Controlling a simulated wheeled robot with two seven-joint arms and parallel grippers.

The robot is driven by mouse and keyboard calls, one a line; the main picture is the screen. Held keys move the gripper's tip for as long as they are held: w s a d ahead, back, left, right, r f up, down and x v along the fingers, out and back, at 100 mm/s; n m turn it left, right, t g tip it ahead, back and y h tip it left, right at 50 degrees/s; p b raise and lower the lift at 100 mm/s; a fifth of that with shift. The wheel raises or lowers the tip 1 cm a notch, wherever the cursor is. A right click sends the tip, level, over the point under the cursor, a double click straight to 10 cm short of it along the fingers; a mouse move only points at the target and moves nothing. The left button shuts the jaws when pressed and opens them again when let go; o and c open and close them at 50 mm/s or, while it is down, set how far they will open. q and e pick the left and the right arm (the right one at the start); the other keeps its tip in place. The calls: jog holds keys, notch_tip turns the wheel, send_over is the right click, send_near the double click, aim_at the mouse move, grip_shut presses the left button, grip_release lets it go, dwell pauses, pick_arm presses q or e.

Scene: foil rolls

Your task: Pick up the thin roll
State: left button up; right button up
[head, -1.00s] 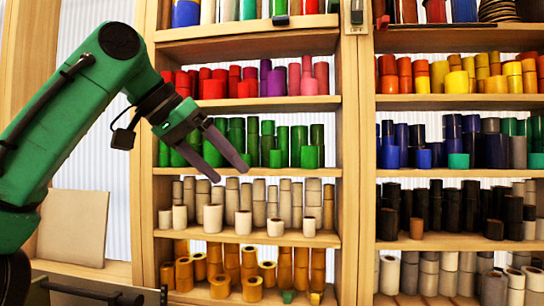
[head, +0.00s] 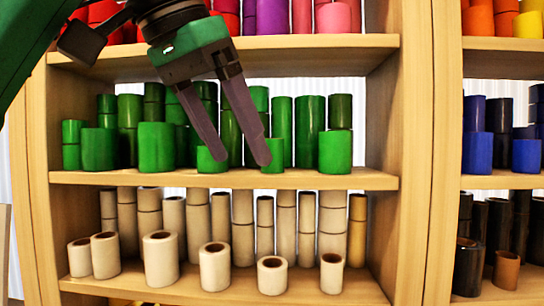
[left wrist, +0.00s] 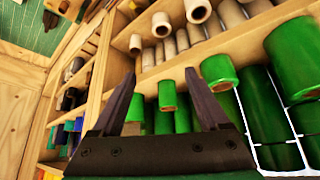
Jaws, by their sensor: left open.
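Rolls of several widths stand on the shelves, and I cannot tell for sure which one is the thin roll. Two small, narrow green rolls stand at the front of the green shelf in the head view: a right one (head: 273,158) and a left one (head: 207,161). My left gripper (head: 243,160) is open and empty, its fingers pointing down in front of these rolls and partly covering them. In the left wrist view, a small green roll (left wrist: 167,95) shows between the open fingers (left wrist: 160,82), apart from them. My right gripper is not in view.
Wider green rolls (head: 335,150) stand close beside and behind the small ones. The shelf board (head: 240,180) runs below them, with beige rolls (head: 160,258) on the shelf beneath. A wooden upright (head: 415,150) stands at the right.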

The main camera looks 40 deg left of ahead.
aim_at(269, 173)
pick_arm(q)
jog(key=w, duration=0.2)
jog(key=w+a, duration=0.1)
jog(key=w, duration=0.2)
jog(key=w+p, duration=0.1)
jog(key=w, duration=0.1)
jog(key=shift+w+a+f, duration=0.2)
jog(key=shift+a+f, duration=0.1)
jog(key=shift+a, duration=0.05)
jog(key=shift+w+d+f, duration=0.15)
jog(key=shift+w+f, duration=0.05)
jog(key=shift+f, duration=0.1)
jog(key=shift+s+d, duration=0.1)
jog(key=shift+d, duration=0.05)
grip_shut()
